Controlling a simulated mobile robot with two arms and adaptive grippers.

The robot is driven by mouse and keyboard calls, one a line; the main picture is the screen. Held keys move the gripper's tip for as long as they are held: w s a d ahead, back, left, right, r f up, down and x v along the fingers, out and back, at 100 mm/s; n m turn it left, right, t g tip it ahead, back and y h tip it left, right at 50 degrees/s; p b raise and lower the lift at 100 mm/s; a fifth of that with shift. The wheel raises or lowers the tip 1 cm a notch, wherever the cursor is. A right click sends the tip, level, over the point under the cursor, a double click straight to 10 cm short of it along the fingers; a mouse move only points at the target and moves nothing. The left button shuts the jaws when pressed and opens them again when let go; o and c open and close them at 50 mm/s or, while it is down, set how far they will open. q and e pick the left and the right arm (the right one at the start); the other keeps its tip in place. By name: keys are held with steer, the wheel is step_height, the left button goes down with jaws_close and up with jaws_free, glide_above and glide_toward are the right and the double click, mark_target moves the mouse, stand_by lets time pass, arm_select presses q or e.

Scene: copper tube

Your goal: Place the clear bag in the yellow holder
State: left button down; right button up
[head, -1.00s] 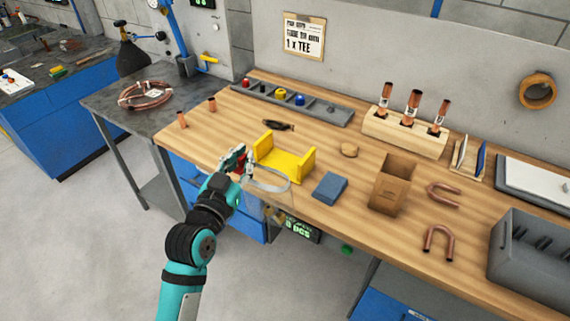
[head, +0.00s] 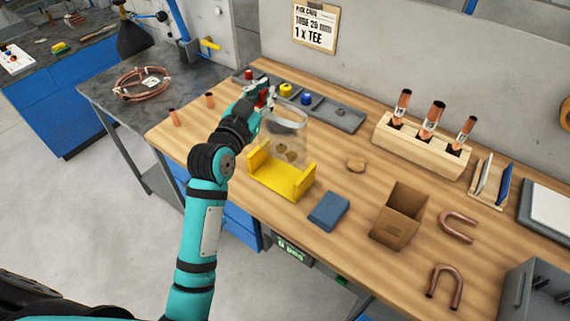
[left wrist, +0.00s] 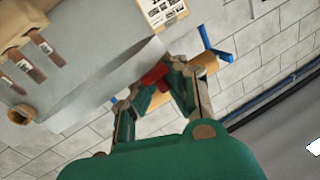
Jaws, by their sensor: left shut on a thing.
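The clear bag (head: 295,146) hangs from my left gripper (head: 264,97) in the head view, its pale rim open near the top and some brown pieces low inside. My left gripper is shut on the bag at the left side of its rim. The yellow holder (head: 283,180), with a raised wall at each end, stands on the bench. The bag appears just above and behind the holder, overlapping its back edge in the picture; I cannot tell whether they touch. The left wrist view shows the gripper fingers (left wrist: 160,78) close together with red between them. My right gripper is out of view.
A grey tray (head: 345,119) with coloured parts lies behind. A blue block (head: 328,210), a cardboard box (head: 400,217) and a wooden rack (head: 423,146) of copper tubes stand to the right. Short copper pieces (head: 173,117) stand at left.

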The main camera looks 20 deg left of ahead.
mark_target(262, 135)
arm_select(q)
steer(key=shift+s+f, duration=0.35)
steer(key=shift+s, duration=0.25)
steer(key=shift+f+p, duration=0.3)
steer(key=shift+f, duration=0.65)
steer(key=f, duration=0.2)
steer(key=shift+w+f, duration=0.3)
steer(key=shift+f, duration=0.1)
step_height(262, 135, down, 4)
steer(key=shift+r, duration=0.1)
steer(key=shift+f, duration=0.4)
steer(key=c, duration=1.5)
jaws_free()
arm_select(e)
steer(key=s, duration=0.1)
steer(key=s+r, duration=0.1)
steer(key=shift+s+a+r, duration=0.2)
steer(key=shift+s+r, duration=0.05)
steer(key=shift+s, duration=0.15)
